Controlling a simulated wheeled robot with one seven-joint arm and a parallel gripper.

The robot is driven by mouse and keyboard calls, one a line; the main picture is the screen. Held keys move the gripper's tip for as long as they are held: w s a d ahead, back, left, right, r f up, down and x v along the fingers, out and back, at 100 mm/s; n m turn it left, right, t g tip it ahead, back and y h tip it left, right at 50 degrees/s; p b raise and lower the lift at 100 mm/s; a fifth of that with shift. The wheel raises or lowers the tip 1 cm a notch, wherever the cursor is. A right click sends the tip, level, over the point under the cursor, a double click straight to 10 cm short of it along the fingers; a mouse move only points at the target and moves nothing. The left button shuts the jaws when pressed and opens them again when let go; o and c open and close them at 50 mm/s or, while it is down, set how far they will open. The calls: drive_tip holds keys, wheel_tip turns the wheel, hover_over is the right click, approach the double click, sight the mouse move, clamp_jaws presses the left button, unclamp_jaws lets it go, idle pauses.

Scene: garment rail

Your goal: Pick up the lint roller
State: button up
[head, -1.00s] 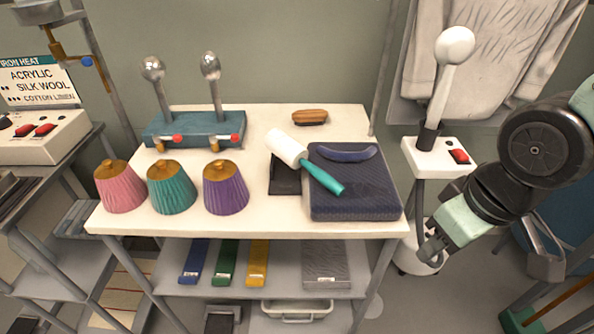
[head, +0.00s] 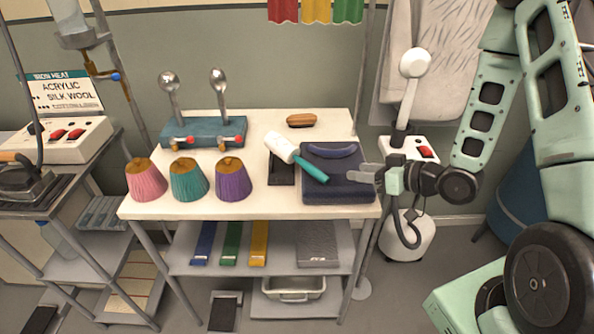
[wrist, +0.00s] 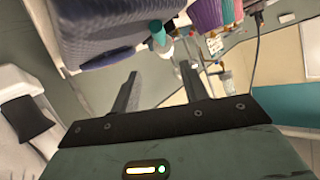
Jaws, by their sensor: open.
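The lint roller has a white head (head: 281,147) and a teal handle (head: 311,171). In the head view its handle rests on the dark blue box-like pad (head: 336,190) at the right of the white table, and its head points to the upper left. My gripper (head: 366,174) is open and empty at the pad's right edge, with its fingers pointing left, right of the handle's end. In the wrist view my gripper (wrist: 160,88) shows two spread fingers with nothing between them. The teal handle end (wrist: 158,35) shows beyond them, against the pad (wrist: 110,30).
Pink (head: 146,181), teal (head: 188,181) and purple (head: 233,181) cone-shaped items stand on the table's left. A wooden brush (head: 301,120) lies behind the roller. A white steamer (head: 408,148) stands close behind my gripper. A lower shelf (head: 280,266) holds coloured strips.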

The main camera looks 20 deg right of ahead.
drive_tip(key=b+x, duration=0.1)
drive_tip(key=b, duration=0.2)
drive_tip(key=b+x, duration=0.1)
drive_tip(key=b, duration=0.2)
drive_tip(key=shift+w+a+f+b, duration=0.1)
drive_tip(key=shift+f+b, duration=0.25)
drive_tip(key=shift+b, duration=0.05)
drive_tip(key=shift+w+a+f+b, duration=0.3)
drive_tip(key=shift+w+b, duration=0.2)
drive_tip(key=shift+b, duration=0.55)
approach(309, 164)
drive_tip(key=x, duration=0.5)
drive_tip(key=shift+d+f, duration=0.1)
drive_tip(key=shift+f, duration=0.25)
drive_tip(key=shift+r+p+x, duration=0.2)
drive_tip(key=shift+x, duration=1.1)
drive_tip(key=shift+r+p+x, duration=0.15)
drive_tip(key=shift+p+x, duration=0.05)
drive_tip(key=shift+x, duration=1.15)
drive_tip(key=shift+w, duration=0.1)
clamp_jaws()
